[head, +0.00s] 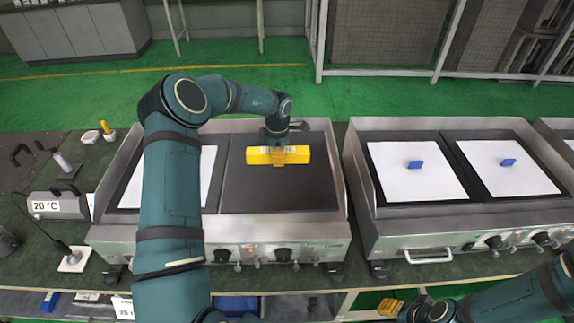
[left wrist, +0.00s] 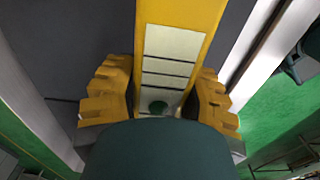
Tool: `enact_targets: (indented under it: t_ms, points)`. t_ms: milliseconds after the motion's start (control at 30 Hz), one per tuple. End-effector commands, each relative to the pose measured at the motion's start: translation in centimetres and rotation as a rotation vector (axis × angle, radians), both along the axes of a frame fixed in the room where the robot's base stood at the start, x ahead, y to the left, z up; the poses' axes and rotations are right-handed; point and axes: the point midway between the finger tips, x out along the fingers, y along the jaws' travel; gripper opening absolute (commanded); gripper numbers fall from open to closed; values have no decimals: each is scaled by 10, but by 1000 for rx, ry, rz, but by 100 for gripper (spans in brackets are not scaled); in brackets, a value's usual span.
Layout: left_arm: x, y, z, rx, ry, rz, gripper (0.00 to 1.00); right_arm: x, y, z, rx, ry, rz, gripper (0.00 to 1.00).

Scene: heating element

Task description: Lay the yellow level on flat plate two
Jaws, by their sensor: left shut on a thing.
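The yellow level (head: 297,154) is a long bar lying crosswise over the bare dark plate (head: 280,194), the right plate of the left griddle. My left gripper (head: 278,158) is shut on the middle of the level from above. In the left wrist view the level (left wrist: 185,30) runs between both yellow fingers (left wrist: 160,103), its pale, lined face towards the camera. I cannot tell whether the level touches the plate. No plate number is readable. My right gripper (head: 390,307) is low at the bottom right, away from the level; its finger opening is unclear.
The left plate carries a white sheet (head: 207,172), partly hidden by my left arm. The right griddle (head: 435,228) has two white sheets, each with a blue block (head: 415,164). A "20 °C" box (head: 58,204) stands at the left. Raised metal walls edge the griddles.

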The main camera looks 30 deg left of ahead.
Motion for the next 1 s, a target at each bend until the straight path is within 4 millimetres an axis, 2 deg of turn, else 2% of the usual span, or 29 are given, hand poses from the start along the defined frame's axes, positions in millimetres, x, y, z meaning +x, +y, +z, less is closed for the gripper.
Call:
enact_targets:
  t_ms: [167, 400, 567, 733, 833, 1000]
  points:
    - [0, 0, -16, -1, 1, -1, 0, -1, 0, -3, 0, 3, 1, 47]
    - [0, -1, -57, 0, 0, -2, 0, -3, 0, -10, 2, 8, 5, 47]
    - [0, -1, -71, 0, 1, -2, 0, -4, 1, -11, 2, 8, 6, 47]
    - [0, 0, -94, 0, 1, -1, 0, -5, 1, -15, 2, 11, 9, 47]
    - [0, 0, -100, 1, -1, -1, 0, -5, 1, -16, 2, 12, 9, 47]
    - [0, 0, -100, 1, -2, -1, 0, -5, 1, -15, 2, 12, 9, 47]
